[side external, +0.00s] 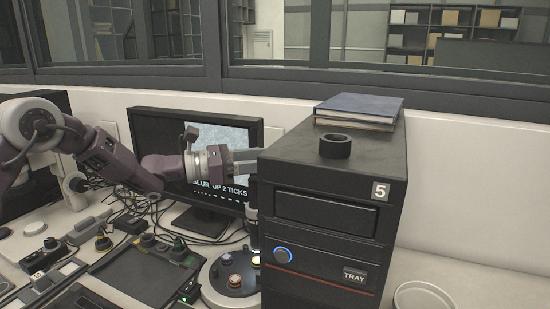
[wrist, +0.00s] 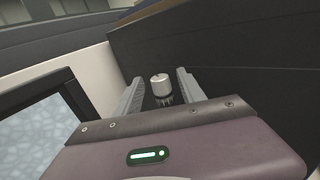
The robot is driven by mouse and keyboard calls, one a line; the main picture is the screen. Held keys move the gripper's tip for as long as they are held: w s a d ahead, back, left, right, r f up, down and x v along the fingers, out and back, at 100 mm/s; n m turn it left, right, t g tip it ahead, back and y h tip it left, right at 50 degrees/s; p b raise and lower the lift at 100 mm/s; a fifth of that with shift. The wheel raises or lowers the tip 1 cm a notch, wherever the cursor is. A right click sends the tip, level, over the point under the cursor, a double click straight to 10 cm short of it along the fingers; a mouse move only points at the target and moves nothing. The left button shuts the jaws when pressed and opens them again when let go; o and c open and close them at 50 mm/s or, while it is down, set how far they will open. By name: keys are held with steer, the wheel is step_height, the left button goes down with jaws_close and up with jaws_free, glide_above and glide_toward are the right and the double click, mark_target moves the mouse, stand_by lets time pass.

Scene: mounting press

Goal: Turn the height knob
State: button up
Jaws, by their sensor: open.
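A small silver cylindrical knob (wrist: 160,86), which I take to be the height knob, shows in the wrist view against the dark side of the black machine. My gripper (wrist: 160,77) is open, with one grey finger on either side of the knob. A gap shows between the knob and each finger. In the side view my gripper (side external: 252,158) reaches in from the left, level, with its fingertips at the left side of the black machine (side external: 335,255). The knob is hidden in that view.
A monitor (side external: 228,136) reading "BLUR UP 2 TICKS" stands behind my gripper. A round plate with coloured pucks (side external: 233,280) lies below, left of the machine. A black ring (side external: 335,146) and books (side external: 358,108) lie on top. Cables and controls crowd the left bench.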

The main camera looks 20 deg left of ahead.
steer(key=shift+x, duration=1.15)
steer(key=shift+s, duration=0.1)
jaws_close()
steer(key=shift+a+m+g+h, duration=0.15)
steer(key=shift+m+g+h, duration=0.6)
steer(key=shift+g, duration=0.35)
steer(key=shift+m+g+h, duration=0.55)
steer(key=shift+m+g, duration=0.2)
steer(key=shift+g, duration=0.35)
jaws_free()
